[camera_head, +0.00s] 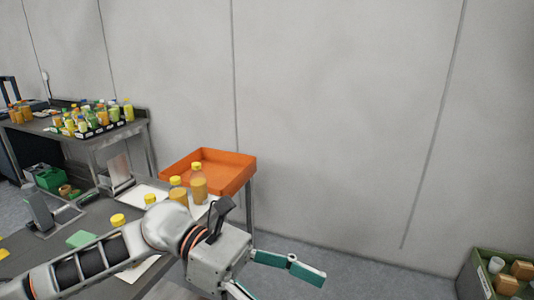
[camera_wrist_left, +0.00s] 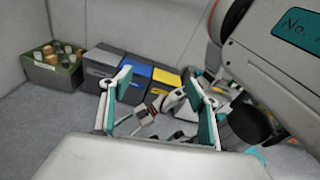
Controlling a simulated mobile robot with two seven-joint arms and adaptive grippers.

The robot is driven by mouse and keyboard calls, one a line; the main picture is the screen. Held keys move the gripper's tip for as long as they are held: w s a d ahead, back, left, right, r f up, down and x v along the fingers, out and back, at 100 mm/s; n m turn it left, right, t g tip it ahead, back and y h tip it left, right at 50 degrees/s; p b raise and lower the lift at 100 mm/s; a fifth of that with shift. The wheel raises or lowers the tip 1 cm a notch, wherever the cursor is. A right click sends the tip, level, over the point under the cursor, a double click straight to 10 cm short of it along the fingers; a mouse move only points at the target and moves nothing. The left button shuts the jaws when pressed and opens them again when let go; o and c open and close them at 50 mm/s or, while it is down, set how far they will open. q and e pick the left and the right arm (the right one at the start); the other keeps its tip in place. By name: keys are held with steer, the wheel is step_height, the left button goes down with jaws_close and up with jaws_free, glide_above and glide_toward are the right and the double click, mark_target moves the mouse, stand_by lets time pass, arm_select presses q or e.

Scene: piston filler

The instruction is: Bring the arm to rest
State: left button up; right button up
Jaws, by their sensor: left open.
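My left arm comes in from the left in the head view, stretched over the dark table. Its left gripper (camera_head: 284,282) is open with nothing between the teal fingers, in front of the table and above the floor. In the left wrist view the same open gripper (camera_wrist_left: 158,84) shows its two teal-padded fingers spread apart, with the floor and bins beyond.
An orange tray (camera_head: 225,171) and yellow-capped bottles (camera_head: 198,186) stand close behind the left arm. A crate of bottles (camera_head: 103,125) sits on the far-left table. A green box (camera_head: 476,282) is at lower right. A blue-lidded bin (camera_wrist_left: 137,70) and yellow-lidded bin (camera_wrist_left: 166,78) stand beyond the fingers.

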arm_select(q)
steer(key=w+n+t+h+b, duration=0.2)
steer(key=w+n+t+h, duration=0.75)
steer(key=n, duration=0.85)
steer(key=w+a+f+n+t+y, duration=0.3)
steer(key=a+f+n+t+y, duration=0.2)
steer(key=f+n+t, duration=0.4)
steer(key=w+a+f+n+t+y, duration=0.2)
steer(key=a+f+n+t+y, duration=0.4)
steer(key=n, duration=0.5)
steer(key=s+a+f+n+g+y, duration=0.1)
steer(key=a+f+n+y, duration=0.15)
steer(key=f, duration=0.25)
steer(key=s+a+f+n+g+y+b, duration=0.1)
steer(key=f+n+y, duration=0.15)
steer(key=f, duration=0.35)
steer(key=s+a+f+n+y, duration=0.1)
steer(key=a+f+n, duration=0.15)
steer(key=f, duration=0.25)
steer(key=s+a+f+n+g+y, duration=0.2)
steer(key=s+a+f+n, duration=0.1)
steer(key=s+f, duration=0.3)
steer(key=s+a+f+n+g+y+b, duration=0.1)
steer(key=s+a+f+n+g+y, duration=0.1)
steer(key=s+f, duration=0.5)
steer(key=a+f+n+g, duration=0.1)
steer(key=a+f+n, duration=0.1)
steer(key=a+f, duration=0.1)
steer(key=shift+s+f, duration=0.25)
steer(key=shift+f, duration=0.4)
